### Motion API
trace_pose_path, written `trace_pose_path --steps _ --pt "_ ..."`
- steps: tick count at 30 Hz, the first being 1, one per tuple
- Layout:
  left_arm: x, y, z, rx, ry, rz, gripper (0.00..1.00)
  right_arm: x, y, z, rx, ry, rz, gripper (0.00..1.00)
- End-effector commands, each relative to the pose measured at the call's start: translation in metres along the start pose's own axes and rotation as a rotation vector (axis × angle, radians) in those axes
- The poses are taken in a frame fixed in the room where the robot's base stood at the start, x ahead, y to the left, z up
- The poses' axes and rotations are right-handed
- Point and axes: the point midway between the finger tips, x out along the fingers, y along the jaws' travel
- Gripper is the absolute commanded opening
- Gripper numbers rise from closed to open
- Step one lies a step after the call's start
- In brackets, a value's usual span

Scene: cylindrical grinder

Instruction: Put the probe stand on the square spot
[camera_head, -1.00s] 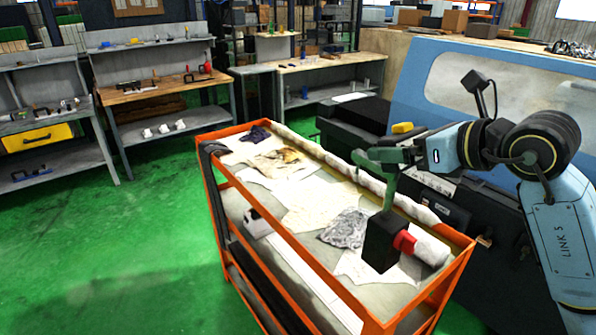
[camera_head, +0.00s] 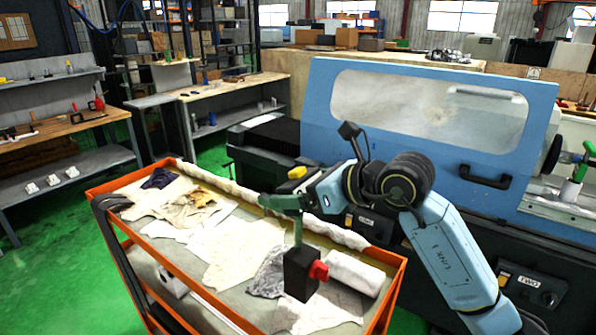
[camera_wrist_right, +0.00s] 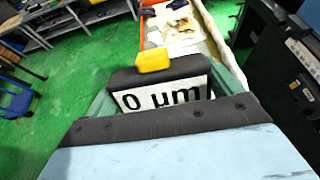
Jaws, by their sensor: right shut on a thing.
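My right gripper (camera_head: 283,200) is shut on the top of the probe stand. In the right wrist view the two green fingers (camera_wrist_right: 163,98) grip a black-framed head with a white "0 µm" label (camera_wrist_right: 165,97) and a yellow block (camera_wrist_right: 154,61) on top. In the head view a green post (camera_head: 298,231) goes down to the stand's black base (camera_head: 299,275) with a red knob, roughly upright. The base shows over the cart's tray; I cannot tell if it touches. I cannot make out the square spot. My left gripper is not in view.
The orange cart (camera_head: 397,283) holds cloths (camera_head: 235,250) and a white roll (camera_head: 355,272). The blue grinder (camera_head: 330,110) stands behind and right of my arm, with a door handle (camera_head: 487,181) sticking out. Workbenches (camera_head: 70,122) are at left. Green floor is free at left.

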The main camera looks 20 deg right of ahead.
Motion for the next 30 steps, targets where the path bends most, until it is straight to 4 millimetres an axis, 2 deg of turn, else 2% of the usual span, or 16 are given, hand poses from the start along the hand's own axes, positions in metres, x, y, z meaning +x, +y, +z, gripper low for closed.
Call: trace_pose_path --steps 5,15,29,30 --pt "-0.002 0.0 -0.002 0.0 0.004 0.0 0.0 0.002 0.0 -0.004 -0.002 -0.015 -0.001 0.2" --pt "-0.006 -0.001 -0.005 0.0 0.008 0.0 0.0 0.016 0.0 -0.038 -0.003 -0.015 -0.001 0.2" --pt "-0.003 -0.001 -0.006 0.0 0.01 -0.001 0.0 0.019 0.0 -0.043 -0.005 -0.017 -0.002 0.2" --pt "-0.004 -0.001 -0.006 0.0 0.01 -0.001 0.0 0.02 0.0 -0.048 -0.001 -0.002 0.001 0.95"
